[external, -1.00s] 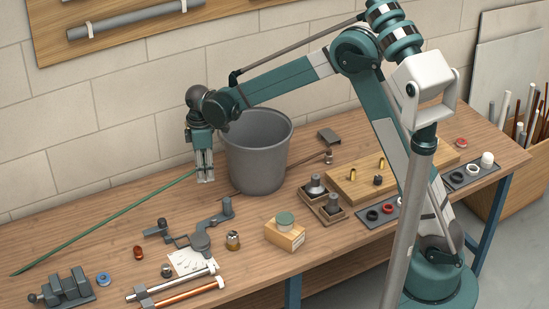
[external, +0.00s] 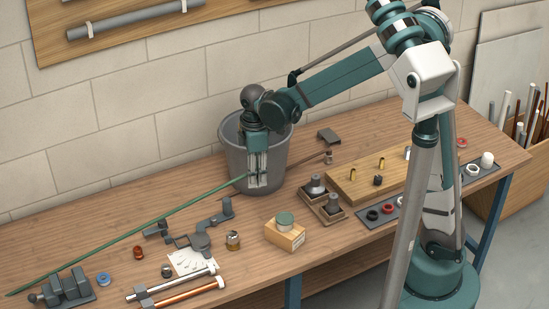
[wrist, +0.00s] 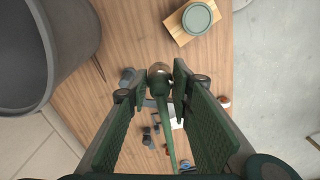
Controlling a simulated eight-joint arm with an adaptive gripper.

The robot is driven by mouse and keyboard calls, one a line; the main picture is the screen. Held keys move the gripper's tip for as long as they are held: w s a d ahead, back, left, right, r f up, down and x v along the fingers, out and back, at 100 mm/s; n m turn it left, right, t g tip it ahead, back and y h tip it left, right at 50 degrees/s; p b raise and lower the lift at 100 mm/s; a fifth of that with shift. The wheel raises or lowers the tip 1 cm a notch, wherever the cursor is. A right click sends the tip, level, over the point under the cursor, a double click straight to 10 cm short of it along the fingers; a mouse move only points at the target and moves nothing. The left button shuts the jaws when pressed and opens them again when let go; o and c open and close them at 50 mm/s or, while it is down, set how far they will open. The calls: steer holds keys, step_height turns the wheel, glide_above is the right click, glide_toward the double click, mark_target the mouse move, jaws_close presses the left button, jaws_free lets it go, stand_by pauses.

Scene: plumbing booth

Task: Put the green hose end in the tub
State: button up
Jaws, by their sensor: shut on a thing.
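The green hose (external: 130,237) runs as a long thin line from the bench's front left up to my gripper (external: 258,184). My gripper is shut on it near its right end. In the wrist view the hose (wrist: 168,128) passes between the two green finger pads of my gripper (wrist: 156,82). A round brownish shape shows at its tip; I cannot tell whether it belongs to the hose. The grey tub (external: 232,158) stands upright at the back of the bench, open at the top. My gripper is outside it, in front of its wall. The tub (wrist: 45,50) fills the wrist view's upper left.
Dark flanged parts (external: 316,188) and a wooden block (external: 360,182) lie to the right. A grey jointed fixture (external: 202,240) is at the left.

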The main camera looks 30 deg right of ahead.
glide_above(285, 217)
steer(key=shift+a+r+p, duration=0.1)
steer(key=shift+r+p, duration=0.3)
steer(key=shift+f, duration=0.1)
steer(key=shift+f, duration=2.85)
steer(key=shift+f, duration=2.05)
steer(key=shift+f, duration=0.15)
steer(key=o, duration=0.6)
steer(key=shift+c, duration=0.2)
steer(key=o, duration=0.3)
steer(key=shift+o, duration=0.2)
